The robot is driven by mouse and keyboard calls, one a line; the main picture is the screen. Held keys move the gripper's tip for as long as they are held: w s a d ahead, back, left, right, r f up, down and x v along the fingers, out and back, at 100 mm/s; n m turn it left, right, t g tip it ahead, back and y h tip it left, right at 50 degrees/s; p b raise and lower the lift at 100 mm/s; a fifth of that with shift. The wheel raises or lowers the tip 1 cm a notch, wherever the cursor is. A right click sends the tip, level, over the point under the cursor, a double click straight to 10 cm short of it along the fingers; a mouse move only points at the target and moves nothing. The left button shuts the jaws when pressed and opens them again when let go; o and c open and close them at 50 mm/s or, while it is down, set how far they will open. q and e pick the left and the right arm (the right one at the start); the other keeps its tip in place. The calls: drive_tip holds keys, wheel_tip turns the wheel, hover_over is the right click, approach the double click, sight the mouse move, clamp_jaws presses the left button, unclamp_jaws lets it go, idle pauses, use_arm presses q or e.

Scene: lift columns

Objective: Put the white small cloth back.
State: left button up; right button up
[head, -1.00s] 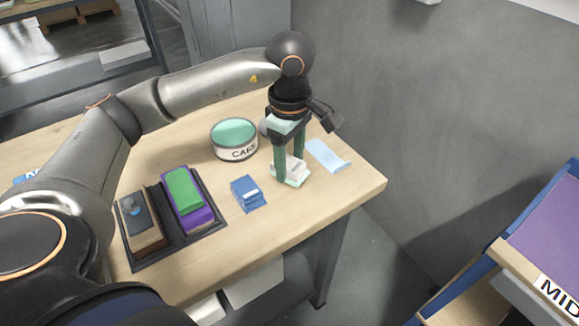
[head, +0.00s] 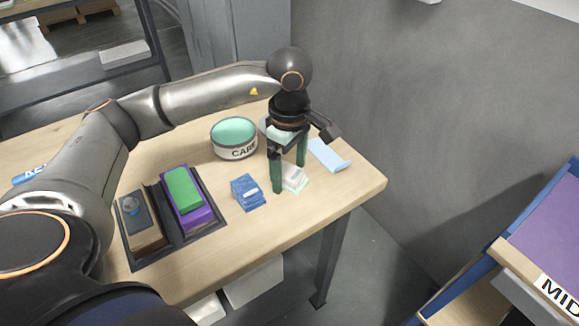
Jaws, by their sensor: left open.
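The white small cloth (head: 295,174) lies folded on the table (head: 330,200), right of the middle, with a pale greenish edge showing around it. My left gripper (head: 289,177) points down over it with its green fingers spread open. One fingertip is at the cloth's left side and the other is behind it. The near finger hides part of the cloth, and I cannot tell whether the fingers touch it. My right gripper is not in view.
A round container marked "CARE" (head: 236,153) stands left of the gripper. A black tray (head: 178,238) holds a purple-and-green stack and a brown-and-grey one. The table's front right is clear.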

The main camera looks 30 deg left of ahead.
sight(290, 172)
use_arm(q)
wheel_tip(290, 172, up, 12)
drive_tip(key=p, duration=0.1)
drive_tip(key=shift+r+p, duration=0.2)
drive_tip(key=shift+p, duration=0.15)
